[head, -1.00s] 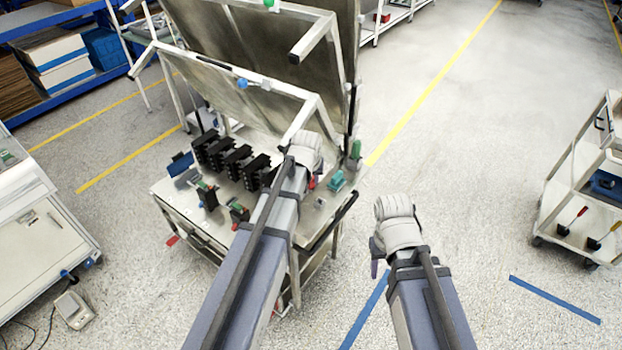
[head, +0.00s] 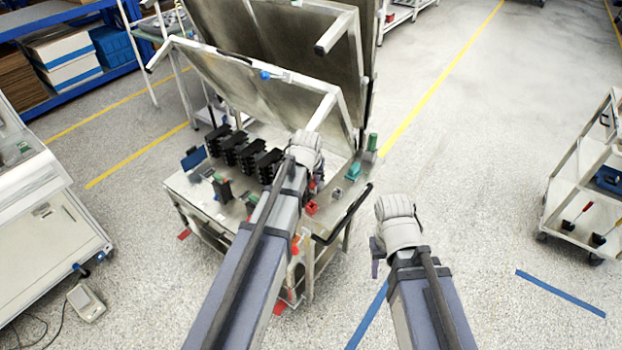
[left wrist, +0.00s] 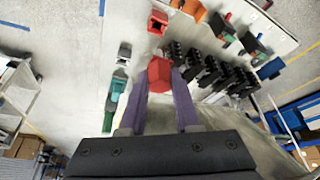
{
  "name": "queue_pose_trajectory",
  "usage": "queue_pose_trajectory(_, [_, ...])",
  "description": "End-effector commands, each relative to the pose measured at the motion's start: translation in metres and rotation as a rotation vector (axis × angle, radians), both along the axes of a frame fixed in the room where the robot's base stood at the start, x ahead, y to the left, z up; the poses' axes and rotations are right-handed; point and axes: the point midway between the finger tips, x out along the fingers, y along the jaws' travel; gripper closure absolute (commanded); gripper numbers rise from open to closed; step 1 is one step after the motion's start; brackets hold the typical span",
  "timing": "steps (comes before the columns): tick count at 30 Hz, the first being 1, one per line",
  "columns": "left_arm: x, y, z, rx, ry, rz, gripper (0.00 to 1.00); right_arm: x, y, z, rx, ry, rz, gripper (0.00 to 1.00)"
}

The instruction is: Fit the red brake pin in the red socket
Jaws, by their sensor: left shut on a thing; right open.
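My left gripper (head: 314,180) is over the right part of the workbench, its fingertips largely hidden behind my wrist in the head view. In the left wrist view its purple fingers (left wrist: 158,100) are shut on the red brake pin (left wrist: 159,74). The pin shows as a red faceted head; its lower end is hidden. The red socket (left wrist: 157,22) is a small red block on the bench top, apart from the pin and ahead of it in the wrist view. The socket also shows in the head view (head: 311,208). My right gripper (head: 376,262) is open and empty, right of the bench.
Several black breakers (head: 243,153) stand in a row left of my left gripper. A teal block (head: 353,171) and a green cylinder (head: 372,142) are at the bench's right. A raised metal panel (head: 250,85) stands behind. A dark handle (head: 345,215) runs along the right edge.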

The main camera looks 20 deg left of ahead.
Motion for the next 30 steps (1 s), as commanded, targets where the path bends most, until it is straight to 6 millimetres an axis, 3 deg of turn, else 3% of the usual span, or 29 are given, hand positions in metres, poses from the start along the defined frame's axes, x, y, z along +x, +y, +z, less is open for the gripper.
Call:
queue_pose_trajectory(16, [0.0,0.0,-0.048,0.0,0.0,0.0,1.0,0.0,0.0,-0.048,-0.002,0.0,0.01,0.5])
queue_pose_trajectory(30, [0.0,0.0,-0.053,0.0,0.0,0.0,1.0,0.0,0.0,-0.053,-0.002,0.001,0.012,0.5])
